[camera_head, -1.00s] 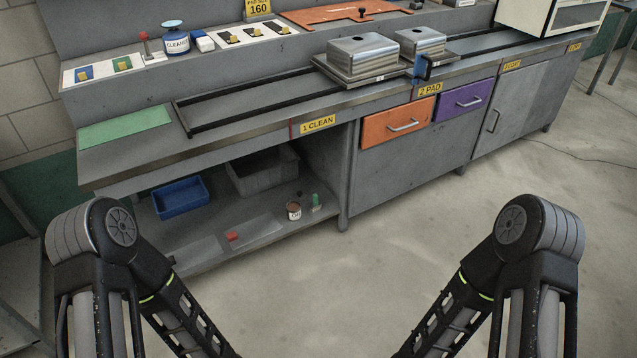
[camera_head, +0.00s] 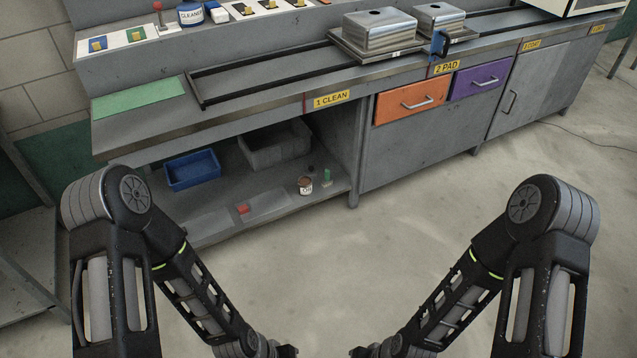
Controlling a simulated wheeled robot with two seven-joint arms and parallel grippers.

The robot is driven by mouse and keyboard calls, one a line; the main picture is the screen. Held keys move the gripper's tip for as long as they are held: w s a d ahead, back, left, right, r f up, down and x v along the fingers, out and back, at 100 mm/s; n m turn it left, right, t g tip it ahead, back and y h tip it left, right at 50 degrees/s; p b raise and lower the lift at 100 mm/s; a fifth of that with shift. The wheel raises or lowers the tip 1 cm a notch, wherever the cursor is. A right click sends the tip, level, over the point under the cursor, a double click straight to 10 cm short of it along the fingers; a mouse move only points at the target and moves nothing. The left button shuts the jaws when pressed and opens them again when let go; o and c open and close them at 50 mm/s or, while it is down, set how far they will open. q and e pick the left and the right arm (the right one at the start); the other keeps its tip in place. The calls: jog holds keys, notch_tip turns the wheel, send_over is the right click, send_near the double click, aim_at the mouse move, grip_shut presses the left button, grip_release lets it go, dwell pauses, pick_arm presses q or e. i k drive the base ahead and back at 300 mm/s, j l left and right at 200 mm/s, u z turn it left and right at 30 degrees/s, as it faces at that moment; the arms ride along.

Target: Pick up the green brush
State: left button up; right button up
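A small green item (camera_head: 327,176), which looks like the green brush, stands on the lower shelf (camera_head: 335,187) under the counter, near the shelf's right end. It is small, so its bristles and handle cannot be told apart. My two arms come in from the lower left and lower right, and their forearms point down and inward toward the bottom middle. The grippers themselves lie below the frame edge. Both arms are well in front of the shelf and apart from the green item.
A labelled can (camera_head: 305,186) and a small dark item (camera_head: 311,169) stand close to the green item. A red item (camera_head: 242,209) lies further left. A blue bin (camera_head: 192,170) and a grey bin (camera_head: 275,146) are behind. The counter overhangs the shelf. The floor in front is clear.

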aim_at(328, 182)
jog(key=i+l, duration=0.35)
jog(key=i+l+z, duration=0.1)
jog(key=i+l, duration=0.2)
jog(key=i, duration=0.25)
jog(key=i+l, duration=0.3)
jog(key=i, duration=0.2)
jog(key=i+l+z, duration=0.1)
jog(key=i+l, duration=0.2)
jog(key=i, duration=0.15)
jog(key=i+l, duration=0.3)
jog(key=i, duration=0.2)
